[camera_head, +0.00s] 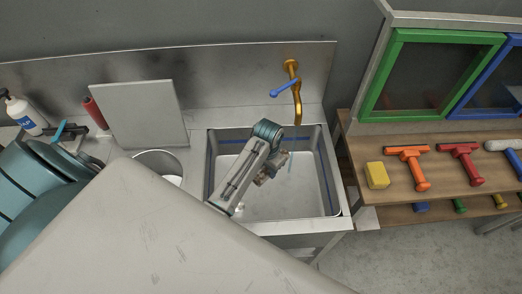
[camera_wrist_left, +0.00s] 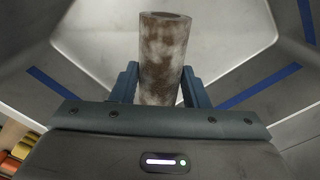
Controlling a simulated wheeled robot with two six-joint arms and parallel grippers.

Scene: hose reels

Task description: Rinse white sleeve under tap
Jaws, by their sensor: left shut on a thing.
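My left gripper (camera_head: 276,160) is inside the sink (camera_head: 310,205), below and a little left of the brass tap (camera_head: 297,100). It is shut on the white sleeve (camera_wrist_left: 163,60), a pale upright tube in the wrist view with brown dirt over much of its side. In the head view the sleeve (camera_head: 267,176) shows only as a small brownish patch beside the gripper. The tap has a blue lever (camera_head: 284,88). A thin pale blue streak shows right of the gripper; I cannot tell if it is water. My right gripper is out of view.
A grey board (camera_head: 138,115) leans at the back left, with a round container (camera_head: 160,160) by the sink. A soap bottle (camera_head: 22,112) stands far left. At right, a wooden shelf holds a yellow sponge (camera_head: 376,175) and squeegees (camera_head: 408,160). The right sink floor is clear.

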